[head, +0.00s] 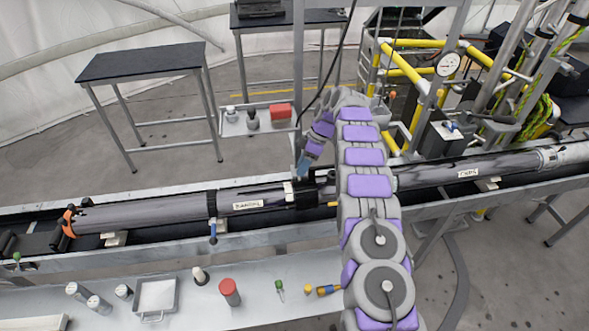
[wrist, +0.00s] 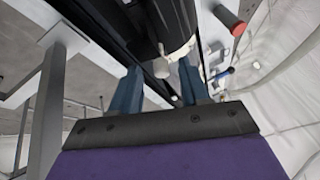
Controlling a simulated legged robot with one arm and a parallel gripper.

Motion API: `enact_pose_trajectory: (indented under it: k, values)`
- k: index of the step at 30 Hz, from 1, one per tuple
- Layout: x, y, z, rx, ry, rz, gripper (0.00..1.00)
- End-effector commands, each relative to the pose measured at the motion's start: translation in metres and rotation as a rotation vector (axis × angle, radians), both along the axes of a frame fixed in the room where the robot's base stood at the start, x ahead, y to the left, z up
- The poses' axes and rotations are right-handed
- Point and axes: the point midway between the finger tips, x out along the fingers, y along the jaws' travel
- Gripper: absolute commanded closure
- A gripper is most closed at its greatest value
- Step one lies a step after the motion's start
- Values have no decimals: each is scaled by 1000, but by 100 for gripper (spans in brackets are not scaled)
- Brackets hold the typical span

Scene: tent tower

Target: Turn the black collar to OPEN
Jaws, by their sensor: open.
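A long metal tube assembly lies along a rail trough across the head view. A black collar (head: 306,194) sits on it, just right of a small white block (head: 289,191). My gripper (head: 303,168) is just above this collar, pointing down. In the wrist view my gripper (wrist: 160,82) has its two blue fingers apart with nothing clamped between them. A black cylindrical part (wrist: 160,18) and a pale knob (wrist: 162,66) show beyond and between the fingertips. I cannot tell whether the fingers touch the collar. No OPEN mark is readable. My arm hides part of the tube.
A second black ring (head: 212,204) with a blue-handled valve (head: 213,234) is further left. The front bench (head: 255,300) holds a red-capped cylinder (head: 229,291), a metal tray (head: 157,297) and small tools. Dark tables (head: 140,62) and a yellow-railed frame (head: 403,66) stand behind.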

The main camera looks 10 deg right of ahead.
Motion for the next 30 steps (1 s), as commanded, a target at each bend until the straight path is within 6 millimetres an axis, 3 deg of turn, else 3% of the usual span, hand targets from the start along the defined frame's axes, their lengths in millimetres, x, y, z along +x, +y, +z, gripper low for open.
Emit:
enact_pose_trajectory:
  k: [11,25,30]
  values:
    - [1,-5,-5,3,-2,-1,55]
    - [2,1,-5,-2,-4,0,98]
    - [2,2,-6,0,-3,2,100]
